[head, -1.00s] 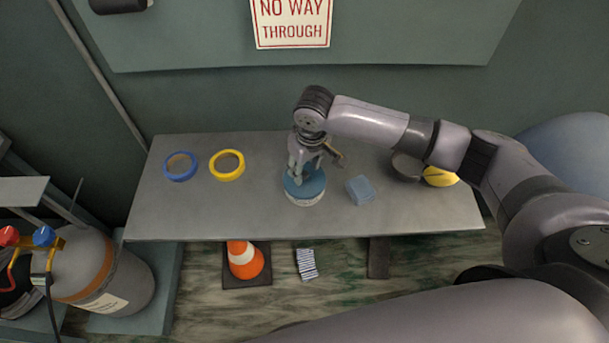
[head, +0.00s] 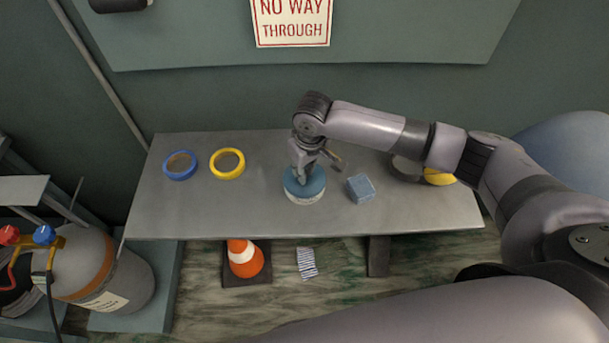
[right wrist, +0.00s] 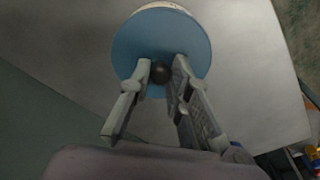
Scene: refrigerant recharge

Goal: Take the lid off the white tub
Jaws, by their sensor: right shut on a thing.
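The white tub (head: 305,200) stands upright on the grey table with its blue lid (head: 316,187) on top. In the right wrist view the round blue lid (right wrist: 190,45) has a dark ball-shaped knob (right wrist: 160,72) at its middle, and a bit of the white tub (right wrist: 165,5) shows past its edge. My right gripper (head: 301,180) points down over the lid; in the right wrist view its two fingers (right wrist: 161,75) are on either side of the knob, shut on it. My left gripper is not in view.
On the grey table (head: 240,215), a blue tape roll (head: 169,174) and a yellow tape roll (head: 214,170) lie left of the tub. A blue block (head: 361,189) sits close on its right. A yellow thing (head: 440,178) lies partly behind my arm. An orange cone (head: 245,262) stands below the table's front edge.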

